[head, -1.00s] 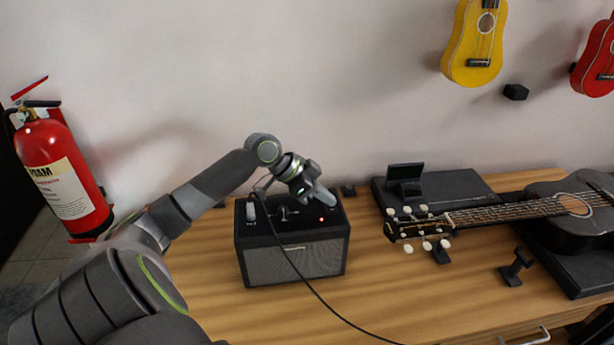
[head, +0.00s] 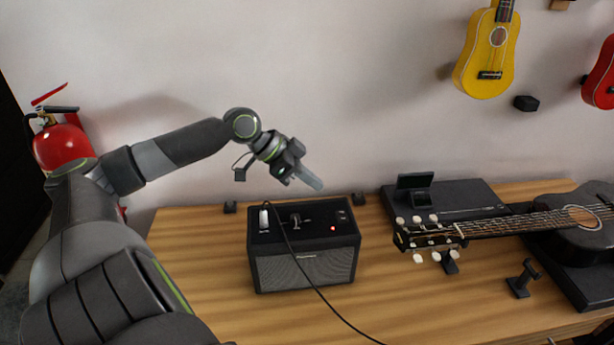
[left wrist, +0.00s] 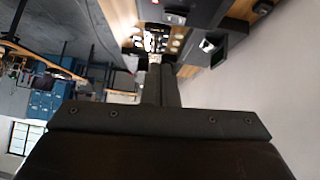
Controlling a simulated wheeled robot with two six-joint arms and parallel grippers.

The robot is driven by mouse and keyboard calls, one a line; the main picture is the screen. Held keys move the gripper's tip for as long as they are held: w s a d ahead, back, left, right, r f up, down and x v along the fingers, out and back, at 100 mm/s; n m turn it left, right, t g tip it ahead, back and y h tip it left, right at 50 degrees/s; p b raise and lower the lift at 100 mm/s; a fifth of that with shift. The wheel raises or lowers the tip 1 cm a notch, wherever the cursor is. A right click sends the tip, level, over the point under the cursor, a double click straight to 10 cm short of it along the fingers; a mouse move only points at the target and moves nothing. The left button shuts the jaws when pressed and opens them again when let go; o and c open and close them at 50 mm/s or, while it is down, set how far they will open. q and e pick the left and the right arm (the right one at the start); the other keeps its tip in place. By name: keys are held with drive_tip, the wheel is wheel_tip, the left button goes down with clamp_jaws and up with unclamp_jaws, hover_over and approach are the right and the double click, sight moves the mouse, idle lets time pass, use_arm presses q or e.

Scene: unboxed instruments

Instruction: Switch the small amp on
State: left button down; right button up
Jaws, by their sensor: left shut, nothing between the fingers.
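The small amp (head: 304,246) stands on the wooden table, a black box with a grey grille on its front. On its top are a white plug (head: 264,218) with a black cable, a dark handle and a lit red light (head: 333,228) near the right end. My left gripper (head: 316,183) is shut and empty, above and behind the amp's top and apart from it. In the left wrist view the closed fingers (left wrist: 161,85) point away, with part of a dark box at the top edge. My right gripper is not in view.
A black guitar (head: 574,218) lies to the right, its headstock right of the amp. A black case (head: 465,197) with a small stand is behind it. Ukuleles hang on the wall (head: 487,52). A fire extinguisher (head: 62,146) is at the left.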

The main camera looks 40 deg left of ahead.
use_arm(q)
drive_tip(key=shift+s+a+r, duration=0.25)
drive_tip(key=shift+s+r, duration=0.15)
drive_tip(key=shift+r, duration=0.15)
idle(0.4)
